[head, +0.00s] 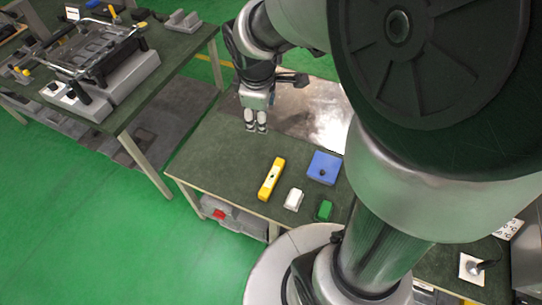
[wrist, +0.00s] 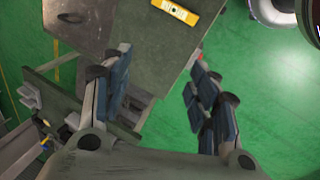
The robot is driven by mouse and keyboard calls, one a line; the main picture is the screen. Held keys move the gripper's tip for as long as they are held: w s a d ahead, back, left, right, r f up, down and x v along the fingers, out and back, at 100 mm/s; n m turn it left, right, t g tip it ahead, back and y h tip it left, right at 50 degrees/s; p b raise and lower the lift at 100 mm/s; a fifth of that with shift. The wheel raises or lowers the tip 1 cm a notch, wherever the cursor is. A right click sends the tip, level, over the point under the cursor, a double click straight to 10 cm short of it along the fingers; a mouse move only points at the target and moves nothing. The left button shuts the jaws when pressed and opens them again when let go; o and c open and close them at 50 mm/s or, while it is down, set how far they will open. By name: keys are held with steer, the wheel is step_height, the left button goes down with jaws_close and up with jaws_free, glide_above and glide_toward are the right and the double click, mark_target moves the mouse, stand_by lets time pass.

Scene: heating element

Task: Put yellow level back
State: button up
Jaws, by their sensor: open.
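The yellow level (head: 271,180) lies on the dark green table top (head: 222,165), near its front edge. It also shows at the top of the wrist view (wrist: 176,11), beyond my fingers and partly cut by the frame. My gripper (head: 256,127) is above the far left part of this table, up and left of the level in the head view. In the wrist view, my gripper (wrist: 158,60) has its two fingers wide apart with nothing between them. It is apart from the level.
A blue box (head: 324,167), a white block (head: 293,199) and a green block (head: 324,210) lie right of the level. A shiny metal sheet (head: 318,108) lies behind. Another bench at left holds a grey device (head: 105,65). Green floor separates the tables.

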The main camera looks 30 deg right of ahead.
steer(key=s+a+r+m, duration=0.2)
steer(key=s+m, duration=0.1)
steer(key=s, duration=0.3)
steer(key=s+a+r+m+t+y, duration=0.1)
steer(key=s+a+r+m, duration=0.1)
steer(key=s, duration=0.4)
steer(key=s+a+r+m, duration=0.2)
steer(key=s+r+m, duration=0.2)
steer(key=s, duration=0.2)
steer(key=shift+a+m+t+y, duration=0.3)
steer(key=shift+a+m, duration=0.05)
steer(key=shift+m, duration=0.05)
step_height(320, 180, down, 4)
steer(key=b, duration=0.3)
steer(key=shift+r+b, duration=0.1)
steer(key=shift+b, duration=0.3)
